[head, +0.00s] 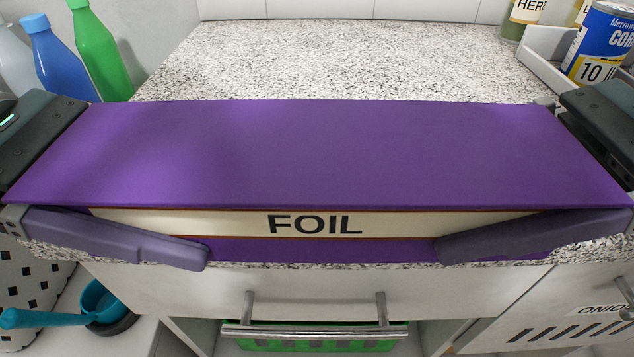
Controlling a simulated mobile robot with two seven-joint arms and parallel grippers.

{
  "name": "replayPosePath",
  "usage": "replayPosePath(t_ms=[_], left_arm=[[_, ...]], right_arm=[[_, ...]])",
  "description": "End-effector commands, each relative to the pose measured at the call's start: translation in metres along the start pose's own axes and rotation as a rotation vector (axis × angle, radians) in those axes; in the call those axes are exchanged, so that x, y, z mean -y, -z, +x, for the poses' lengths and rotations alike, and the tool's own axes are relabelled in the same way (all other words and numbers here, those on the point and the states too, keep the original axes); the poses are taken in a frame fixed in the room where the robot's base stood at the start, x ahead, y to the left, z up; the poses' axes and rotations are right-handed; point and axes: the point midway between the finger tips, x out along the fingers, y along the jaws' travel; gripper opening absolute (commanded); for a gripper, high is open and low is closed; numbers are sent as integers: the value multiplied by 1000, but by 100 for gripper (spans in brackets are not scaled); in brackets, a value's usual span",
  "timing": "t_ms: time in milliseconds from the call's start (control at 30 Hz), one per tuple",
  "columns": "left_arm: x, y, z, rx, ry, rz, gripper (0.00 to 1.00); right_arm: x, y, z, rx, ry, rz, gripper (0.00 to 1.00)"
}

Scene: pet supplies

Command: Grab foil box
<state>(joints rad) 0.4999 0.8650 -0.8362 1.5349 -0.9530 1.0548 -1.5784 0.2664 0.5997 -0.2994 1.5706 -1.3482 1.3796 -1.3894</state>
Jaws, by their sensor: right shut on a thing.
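The foil box (320,152) is a long purple box with a cream band lettered FOIL across its front. It lies level across the view, close to me, in front of and partly over the counter edge. My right gripper (535,234) is shut on its right end, with one finger flat along the front face. My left gripper (115,238) grips the left end in the same way, with one finger along the front. The fingers behind the box are mostly hidden. I cannot tell whether the box touches the counter.
The speckled counter (330,60) is clear behind the box. Green (100,52) and blue (58,55) bottles stand at back left. A blue-and-white can (600,45) sits in a white tray (535,60) at back right. A drawer with a metal handle (310,332) is below.

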Motion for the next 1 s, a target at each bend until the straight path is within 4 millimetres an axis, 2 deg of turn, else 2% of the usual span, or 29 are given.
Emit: replayPosePath(t_ms=[33,333,667,1000], left_arm=[[0,0,-1,-1,0,0,48],[0,0,-1,-1,-1,0,15],[0,-4,-3,-1,-1,0,15],[0,-38,-18,-2,-2,0,15]], right_arm=[[0,0,0,0,0,0,48],[0,0,-1,0,0,0,15],[0,-5,-3,1,1,-1,15],[0,-39,-18,0,1,-1,15]])
